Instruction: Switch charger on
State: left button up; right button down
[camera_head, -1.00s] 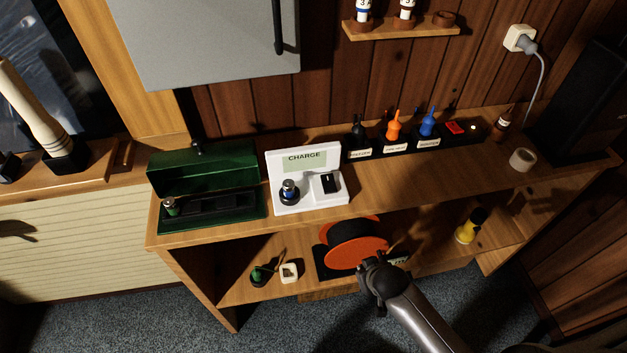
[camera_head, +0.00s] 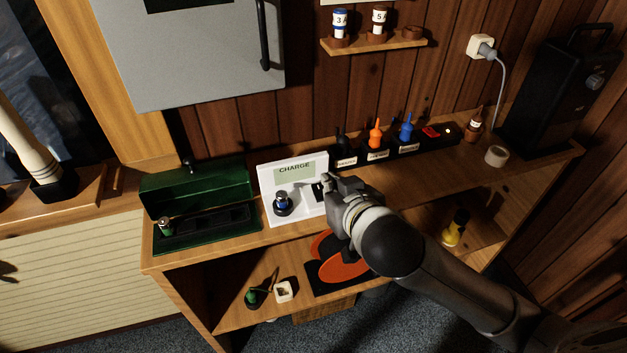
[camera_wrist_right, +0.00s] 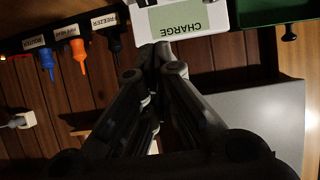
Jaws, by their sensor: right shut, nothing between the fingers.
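The white charger (camera_head: 294,172) labelled CHARGE stands on the wooden counter, with a small blue-and-dark cylinder (camera_head: 283,202) seated at its left. Its black switch (camera_head: 319,191) is on the right side, mostly hidden behind my right gripper. My right gripper (camera_head: 331,184) is shut and empty, its tip at the switch; I cannot tell whether they touch. In the right wrist view the charger (camera_wrist_right: 180,20) lies just beyond the shut fingers (camera_wrist_right: 157,50). My left gripper is not in view.
A green open box (camera_head: 197,188) stands left of the charger. A grey cabinet (camera_head: 190,55) hangs above. A shelf below holds an orange-and-black reel (camera_head: 343,268). Counter to the right is mostly clear.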

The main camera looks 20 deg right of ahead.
jog(key=shift+s+a+r, duration=0.1)
jog(key=shift+r, duration=0.4)
jog(key=shift+f, duration=0.1)
jog(key=p, duration=0.1)
send_over(320, 192)
jog(key=a, duration=0.1)
jog(key=f, duration=0.4)
jog(key=shift+s+f, duration=0.2)
jog(key=shift+s, duration=0.05)
jog(key=shift+w+f+p, duration=0.25)
jog(key=shift+f+p, duration=0.1)
jog(key=shift+f, duration=0.9)
jog(key=shift+w+a+f, duration=0.1)
jog(key=shift+w+f, duration=0.1)
jog(key=shift+f, duration=0.45)
